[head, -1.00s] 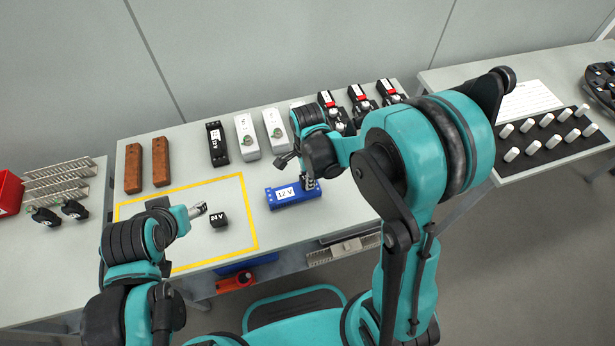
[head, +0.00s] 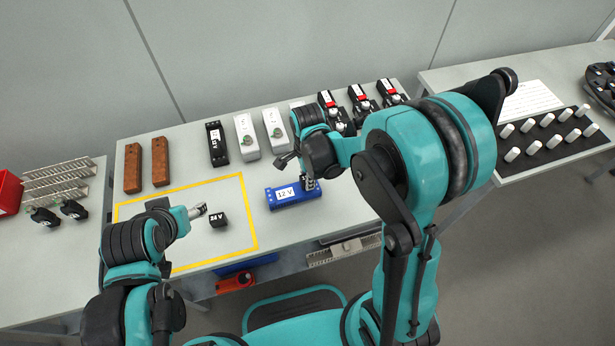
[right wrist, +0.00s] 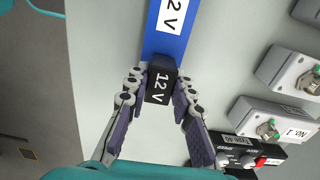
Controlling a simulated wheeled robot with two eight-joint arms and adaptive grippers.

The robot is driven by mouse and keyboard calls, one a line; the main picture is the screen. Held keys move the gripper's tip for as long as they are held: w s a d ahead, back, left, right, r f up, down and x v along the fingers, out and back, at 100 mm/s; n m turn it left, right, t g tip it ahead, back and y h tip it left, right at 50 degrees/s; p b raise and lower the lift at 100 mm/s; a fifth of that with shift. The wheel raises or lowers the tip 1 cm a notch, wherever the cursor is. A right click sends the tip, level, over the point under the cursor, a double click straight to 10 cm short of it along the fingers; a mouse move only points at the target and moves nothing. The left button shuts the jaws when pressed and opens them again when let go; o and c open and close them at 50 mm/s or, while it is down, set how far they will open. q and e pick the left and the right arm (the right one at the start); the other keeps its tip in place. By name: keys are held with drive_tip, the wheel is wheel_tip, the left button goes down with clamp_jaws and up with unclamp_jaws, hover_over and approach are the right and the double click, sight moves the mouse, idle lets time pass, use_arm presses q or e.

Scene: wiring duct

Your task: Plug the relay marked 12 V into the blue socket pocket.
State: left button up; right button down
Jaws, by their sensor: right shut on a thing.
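The blue socket (head: 292,195) lies on the table right of the yellow outline, with a white 12 V label on its left part. My right gripper (head: 309,182) is at its right end. In the right wrist view the gripper (right wrist: 159,88) is shut on the black relay marked 12 V (right wrist: 160,82). The relay is at the end of the blue socket (right wrist: 166,40); how deep it sits in the pocket I cannot tell. A black relay marked 24 V (head: 218,219) stands inside the yellow outline. My left gripper (head: 198,210) is beside it; its jaws are too small to judge.
Behind the socket stand a black 12 V block (head: 217,143), white button boxes (head: 246,137) and several black devices with red parts (head: 360,98). Two brown bars (head: 132,168) lie at the back left. The yellow-outlined area (head: 250,222) is mostly clear.

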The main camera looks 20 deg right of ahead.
drive_tip(key=shift+f+b, duration=0.75)
drive_tip(key=shift+f, duration=0.15)
drive_tip(key=c, duration=1.2)
unclamp_jaws()
wheel_tip(320, 180, up, 12)
drive_tip(key=shift+r, duration=0.1)
drive_tip(key=s+d+r+n+t, duration=0.1)
drive_tip(key=s+n+t, duration=0.1)
drive_tip(key=n, duration=0.3)
drive_tip(key=s+d+r+n+t, duration=0.1)
drive_tip(key=s+d+n+t, duration=0.1)
drive_tip(key=s+n, duration=0.3)
drive_tip(key=s+d+r+n+t, duration=0.1)
drive_tip(key=s+n+t, duration=0.2)
drive_tip(key=n, duration=0.4)
drive_tip(key=shift+s+d+r, duration=0.15)
drive_tip(key=shift+d+r, duration=0.1)
drive_tip(key=shift+d, duration=0.1)
